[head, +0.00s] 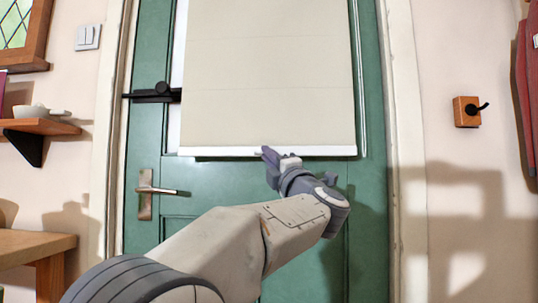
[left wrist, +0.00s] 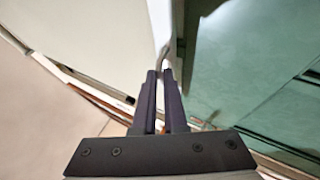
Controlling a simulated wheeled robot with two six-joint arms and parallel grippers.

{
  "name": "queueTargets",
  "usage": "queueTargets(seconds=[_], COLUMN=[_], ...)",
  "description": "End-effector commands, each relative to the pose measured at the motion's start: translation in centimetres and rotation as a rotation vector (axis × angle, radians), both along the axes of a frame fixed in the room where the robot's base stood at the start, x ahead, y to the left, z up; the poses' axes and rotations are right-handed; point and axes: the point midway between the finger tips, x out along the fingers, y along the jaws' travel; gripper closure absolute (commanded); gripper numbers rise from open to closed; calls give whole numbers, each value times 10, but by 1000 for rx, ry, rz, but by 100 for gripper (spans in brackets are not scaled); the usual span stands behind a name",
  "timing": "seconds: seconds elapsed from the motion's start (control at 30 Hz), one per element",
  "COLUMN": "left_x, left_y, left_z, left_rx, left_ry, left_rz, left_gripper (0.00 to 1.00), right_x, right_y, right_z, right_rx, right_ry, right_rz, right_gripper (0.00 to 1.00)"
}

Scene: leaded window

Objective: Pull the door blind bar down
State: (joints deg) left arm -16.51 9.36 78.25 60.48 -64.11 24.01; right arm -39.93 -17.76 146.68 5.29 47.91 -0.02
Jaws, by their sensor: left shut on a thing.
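The door blind (head: 268,75) is a beige sheet hanging over the upper part of a green door (head: 225,230). Its white bar (head: 225,152) runs level along the bottom edge, at about the height of the door handle's upper side. My left gripper (head: 271,157) is at the middle of the bar, reaching up from below, and is shut on it. In the left wrist view the two dark fingers (left wrist: 161,75) are close together at the pale bar (left wrist: 160,22). The exact contact is small and partly hidden by the fingers. My right gripper is not in view.
A lever handle (head: 160,191) and a black latch (head: 153,93) sit on the door's left side. A wooden shelf (head: 42,126) with a white bowl and a table (head: 30,243) stand left. A wooden hook (head: 466,111) is on the right wall.

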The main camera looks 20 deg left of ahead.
Motion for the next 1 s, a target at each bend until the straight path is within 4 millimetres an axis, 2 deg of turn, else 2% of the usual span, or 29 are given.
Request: queueTargets(seconds=[0.03,0.2,0.67,0.7,0.77,1.0], left_x=[0,0,1,1,1,0], left_y=[0,0,0,0,0,0], left_z=[-13,-24,-29,-29,-29,-27], left_rx=[0,0,-4,-4,-3,-1], left_ry=[1,1,7,7,7,3], left_rz=[0,0,3,3,2,1], left_gripper=[100,100,100,79,60,60], right_x=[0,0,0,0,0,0], right_y=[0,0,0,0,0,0], right_z=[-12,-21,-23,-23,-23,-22], right_rx=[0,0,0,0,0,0], right_ry=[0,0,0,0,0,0], right_rz=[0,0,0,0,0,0], right_gripper=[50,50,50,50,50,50])
